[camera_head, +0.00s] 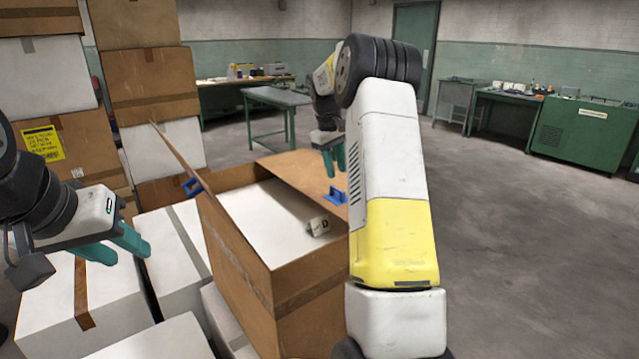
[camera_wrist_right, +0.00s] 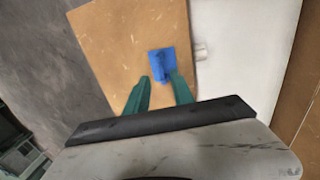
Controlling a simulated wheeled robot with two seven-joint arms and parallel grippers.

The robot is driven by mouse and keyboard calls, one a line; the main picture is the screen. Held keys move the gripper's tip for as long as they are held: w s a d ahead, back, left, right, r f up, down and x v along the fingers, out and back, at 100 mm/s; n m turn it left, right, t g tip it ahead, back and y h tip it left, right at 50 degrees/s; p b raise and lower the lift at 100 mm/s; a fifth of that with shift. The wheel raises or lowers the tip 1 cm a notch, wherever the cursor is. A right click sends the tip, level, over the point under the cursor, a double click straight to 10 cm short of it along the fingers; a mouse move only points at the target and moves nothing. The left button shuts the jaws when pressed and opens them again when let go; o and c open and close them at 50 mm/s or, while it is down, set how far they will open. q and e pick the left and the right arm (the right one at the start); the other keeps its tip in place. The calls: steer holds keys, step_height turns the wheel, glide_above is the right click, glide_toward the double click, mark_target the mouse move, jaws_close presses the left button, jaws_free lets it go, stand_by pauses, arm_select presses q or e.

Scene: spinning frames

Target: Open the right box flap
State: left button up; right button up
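The open cardboard box (camera_head: 242,262) stands in the middle of the head view, with a white inside. Its left flap (camera_head: 178,155) stands up and leans outward, with a blue handle (camera_head: 191,187). The right flap (camera_head: 300,172) is a brown panel with a blue handle (camera_head: 337,196); its far side is hidden behind my right arm. In the right wrist view, the flap (camera_wrist_right: 125,45) and its handle (camera_wrist_right: 162,63) lie just ahead of the fingertips. My right gripper (camera_wrist_right: 160,83) is open, fingers apart, near the handle. My left gripper (camera_head: 130,254) is open and empty, left of the box.
A small item marked D (camera_head: 318,226) sits inside the box. White boxes (camera_head: 172,243) crowd its left side, and stacked cartons (camera_head: 150,85) rise behind. The grey floor (camera_head: 510,230) to the right is clear. A green-legged table (camera_head: 277,98) stands farther back.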

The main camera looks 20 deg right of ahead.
mark_target(339, 191)
steer(key=f, duration=0.3)
steer(key=d+f, duration=0.1)
steer(key=f, duration=0.2)
steer(key=shift+w+d+f, duration=0.1)
steer(key=shift+w, duration=0.1)
steer(key=shift+c, duration=0.2)
jaws_close()
stand_by(1.0)
